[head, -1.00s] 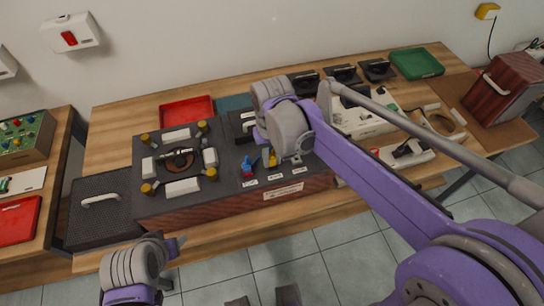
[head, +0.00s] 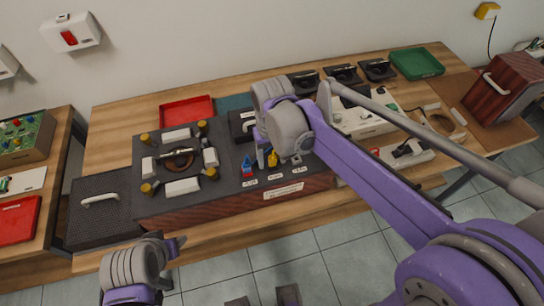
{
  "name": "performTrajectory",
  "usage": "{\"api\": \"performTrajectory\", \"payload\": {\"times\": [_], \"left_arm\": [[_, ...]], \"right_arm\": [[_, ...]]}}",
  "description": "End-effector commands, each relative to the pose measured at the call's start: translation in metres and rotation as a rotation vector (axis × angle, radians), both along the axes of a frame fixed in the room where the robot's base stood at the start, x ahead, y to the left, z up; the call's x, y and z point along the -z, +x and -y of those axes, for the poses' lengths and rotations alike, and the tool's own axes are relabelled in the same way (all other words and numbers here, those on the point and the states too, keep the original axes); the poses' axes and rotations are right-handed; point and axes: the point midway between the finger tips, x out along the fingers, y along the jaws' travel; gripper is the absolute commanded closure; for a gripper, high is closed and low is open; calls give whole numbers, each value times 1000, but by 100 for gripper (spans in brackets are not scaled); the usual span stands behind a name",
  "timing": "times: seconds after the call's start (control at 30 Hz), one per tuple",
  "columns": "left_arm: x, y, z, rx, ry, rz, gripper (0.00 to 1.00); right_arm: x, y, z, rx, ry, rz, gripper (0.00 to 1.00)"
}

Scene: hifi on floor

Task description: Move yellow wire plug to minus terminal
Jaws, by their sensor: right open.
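The yellow wire plug (head: 272,159) stands on the dark top of the wood-fronted unit (head: 235,197), near its front edge at the middle label.
A ring-shaped assembly with white blocks and brass posts (head: 180,160) sits on the unit's left half. A red tray (head: 187,110), a green tray (head: 416,63) and several black meters (head: 342,74) stand behind. My right arm covers the table's right middle.

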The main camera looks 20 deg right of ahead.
Motion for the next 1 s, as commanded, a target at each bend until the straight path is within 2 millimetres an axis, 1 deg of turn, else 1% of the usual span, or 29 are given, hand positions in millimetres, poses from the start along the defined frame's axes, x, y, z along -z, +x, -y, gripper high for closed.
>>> {"api": "performTrajectory", "payload": {"times": [0.07, 0.17, 0.27, 0.5, 0.6, 0.73, 1.0], "left_arm": [[0, 0, 0, 0, 0, 0, 40], [-1, 0, 0, 0, 0, 1, 40], [-3, 1, 0, 0, 0, 2, 40], [-8, 2, 0, 0, 0, 4, 40], [-9, 3, 0, 0, 0, 5, 40], [-10, 3, 0, 0, 0, 5, 40], [-19, 6, 0, 0, 0, 11, 40]], "right_arm": [[-2, 0, 0, 0, 0, 0, 40], [-11, 0, 0, 0, 0, 0, 40], [-28, 0, 0, 0, 0, 0, 40], [-78, 0, 0, 0, 0, 0, 40], [-93, 0, 0, 0, 0, 0, 40], [-105, 0, 0, 0, 0, 0, 40], [-119, 0, 0, 0, 0, 1, 40]]}}
